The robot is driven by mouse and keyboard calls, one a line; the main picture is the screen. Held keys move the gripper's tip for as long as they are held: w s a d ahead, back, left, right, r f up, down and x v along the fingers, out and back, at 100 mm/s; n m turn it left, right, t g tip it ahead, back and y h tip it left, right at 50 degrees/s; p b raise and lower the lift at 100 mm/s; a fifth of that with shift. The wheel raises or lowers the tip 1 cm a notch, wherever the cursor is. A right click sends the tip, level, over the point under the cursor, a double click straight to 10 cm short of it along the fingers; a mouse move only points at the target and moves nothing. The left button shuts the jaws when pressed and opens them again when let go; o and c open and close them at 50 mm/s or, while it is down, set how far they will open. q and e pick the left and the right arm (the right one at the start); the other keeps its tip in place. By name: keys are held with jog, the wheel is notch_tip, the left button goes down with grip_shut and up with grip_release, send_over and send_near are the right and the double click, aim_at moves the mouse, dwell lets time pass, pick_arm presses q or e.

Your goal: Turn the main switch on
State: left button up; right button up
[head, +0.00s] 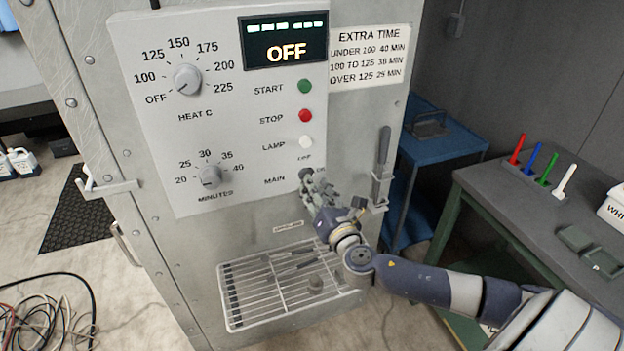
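The main switch (306,173) is a small dark knob beside the word MAIN, low on the pale control panel (230,120) of a grey metal cabinet. The display (284,40) above reads OFF. My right gripper (312,183) is at the main switch, its fingertips at or very close to the knob and covering part of it and its markings. I cannot tell whether the fingers touch or grip it, or which way the knob points. My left gripper is not in view.
The heat dial (187,79), minutes dial (210,176), green start button (305,86), red stop button (305,115) and white lamp button (306,141) share the panel. A dark handle (382,160) stands right of my gripper. A wire rack (283,284) is below.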

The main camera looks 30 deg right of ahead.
jog(key=shift+x, duration=1.4)
grip_shut()
jog(key=shift+d+f+m+b, duration=0.1)
jog(key=shift+m+b, duration=0.9)
jog(key=shift+m, duration=2.15)
jog(key=shift+f+m+b, duration=0.1)
jog(key=shift+m+b, duration=0.9)
jog(key=shift+m, duration=2.15)
